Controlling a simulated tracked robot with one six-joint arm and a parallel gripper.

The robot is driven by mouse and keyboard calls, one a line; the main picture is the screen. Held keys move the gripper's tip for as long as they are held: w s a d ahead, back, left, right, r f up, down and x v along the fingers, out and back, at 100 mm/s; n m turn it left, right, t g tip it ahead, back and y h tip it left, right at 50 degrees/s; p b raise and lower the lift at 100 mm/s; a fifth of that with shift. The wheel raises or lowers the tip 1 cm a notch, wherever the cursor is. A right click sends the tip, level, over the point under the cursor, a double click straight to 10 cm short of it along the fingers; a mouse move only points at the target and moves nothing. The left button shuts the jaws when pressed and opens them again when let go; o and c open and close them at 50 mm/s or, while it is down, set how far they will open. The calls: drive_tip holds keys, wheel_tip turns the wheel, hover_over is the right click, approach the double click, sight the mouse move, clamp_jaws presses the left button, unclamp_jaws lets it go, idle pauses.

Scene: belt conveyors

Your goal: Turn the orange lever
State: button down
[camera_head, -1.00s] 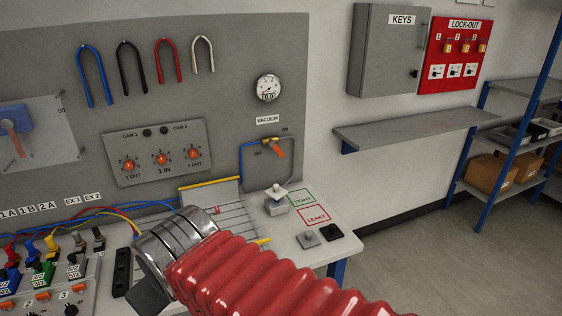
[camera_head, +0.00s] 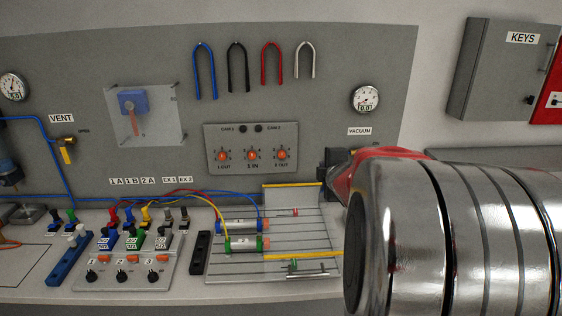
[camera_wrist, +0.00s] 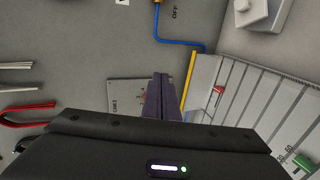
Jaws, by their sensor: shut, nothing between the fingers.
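The orange lever by the VACUUM gauge (camera_head: 366,99) does not show now; in the head view my arm covers its place. The wrist view shows the blue pipe (camera_wrist: 180,41) and the OFF label, with the valve cut off at the top edge. My gripper (camera_wrist: 160,84) is shut and empty, its dark fingers pointing towards the three-knob panel (camera_wrist: 121,92). In the head view part of my gripper (camera_head: 334,166) shows dark, right of that panel (camera_head: 252,141). Another orange-red lever (camera_head: 135,118), on a blue body, sits behind a clear cover at left.
The slotted plate (camera_head: 285,217) with cylinders and hoses lies on the bench below. Hanging hooks (camera_head: 238,70) are above the knob panel. A yellow VENT lever (camera_head: 67,152) is at the left. A grey key cabinet (camera_head: 500,70) is at the right.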

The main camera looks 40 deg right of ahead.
drive_tip(key=s+d+f+n+t+y, duration=0.1)
drive_tip(key=s+d+f+n, duration=0.2)
drive_tip(key=d+f+n, duration=0.2)
drive_tip(key=s+d+f+n+t+y, duration=0.2)
drive_tip(key=s+d+f+n, duration=0.2)
drive_tip(key=d, duration=0.6)
drive_tip(key=shift+s+d+f+n, duration=0.15)
drive_tip(key=shift+s+f+n, duration=0.1)
drive_tip(key=shift+f+n, duration=0.4)
drive_tip(key=x, duration=1)
drive_tip(key=d+r, duration=0.1)
drive_tip(key=s+d+r, duration=0.1)
drive_tip(key=shift+s+d+r, duration=0.3)
drive_tip(key=shift+r, duration=0.1)
drive_tip(key=shift+s+d, duration=0.1)
